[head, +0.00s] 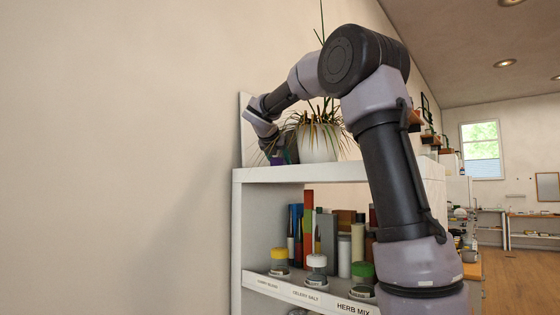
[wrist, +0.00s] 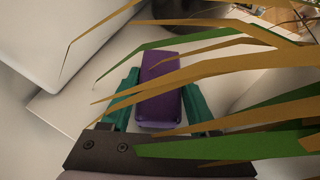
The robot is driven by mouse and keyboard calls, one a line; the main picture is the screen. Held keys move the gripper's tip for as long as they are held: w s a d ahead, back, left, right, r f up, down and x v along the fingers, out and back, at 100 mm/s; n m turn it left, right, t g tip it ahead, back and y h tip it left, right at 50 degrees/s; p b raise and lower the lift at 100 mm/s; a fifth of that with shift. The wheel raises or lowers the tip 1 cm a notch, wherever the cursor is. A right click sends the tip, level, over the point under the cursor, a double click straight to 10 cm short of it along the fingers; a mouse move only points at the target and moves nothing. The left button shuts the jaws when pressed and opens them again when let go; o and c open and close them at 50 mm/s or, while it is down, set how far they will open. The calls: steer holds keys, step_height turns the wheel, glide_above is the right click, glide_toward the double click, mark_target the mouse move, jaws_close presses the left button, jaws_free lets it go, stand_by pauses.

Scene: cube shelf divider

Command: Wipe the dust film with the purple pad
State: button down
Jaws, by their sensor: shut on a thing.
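The purple pad (wrist: 160,95) is between the two teal fingers of my gripper (wrist: 161,80) in the wrist view, and the gripper is shut on it. Yellow-green leaves cross in front of the fingers and part of the pad. In the head view my gripper (head: 277,157) is low over the left end of the shelf top, beside the plant pot, and only a little purple shows there. I cannot tell whether the pad touches the white surface. I cannot make out the dust film in either view.
A spiky plant in a white pot (head: 318,144) stands on the white shelf unit (head: 340,172), close to my gripper. Books (head: 308,225) and several lidded jars (head: 316,263) fill the compartment below. A bare wall (head: 120,150) is at left.

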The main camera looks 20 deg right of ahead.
steer(key=shift+s+a+r, duration=0.1)
steer(key=shift+s+a, duration=0.3)
steer(key=shift+a, duration=0.2)
steer(key=shift+s+a, duration=0.4)
steer(key=shift+a, duration=0.15)
steer(key=shift+s+a, duration=0.4)
steer(key=shift+a, duration=0.2)
steer(key=shift+s+a, duration=0.35)
steer(key=shift+a, duration=0.2)
steer(key=shift+w+d, duration=0.5)
steer(key=shift+d, duration=0.25)
steer(key=shift+w+d, duration=0.55)
steer(key=shift+d, duration=0.25)
steer(key=shift+w+d, duration=0.5)
steer(key=shift+d, duration=0.25)
steer(key=shift+s+a+f, duration=0.1)
steer(key=shift+s+a, duration=0.4)
steer(key=shift+a, duration=0.3)
steer(key=shift+s+a+f, duration=0.1)
steer(key=shift+s+a, duration=0.45)
steer(key=shift+a, duration=0.2)
steer(key=shift+s+a, duration=0.5)
steer(key=shift+a, duration=0.3)
steer(key=shift+r, duration=0.65)
steer(key=s+a, duration=0.5)
steer(key=a, duration=0.3)
steer(key=shift+s+a, duration=0.15)
steer(key=shift+s, duration=0.15)
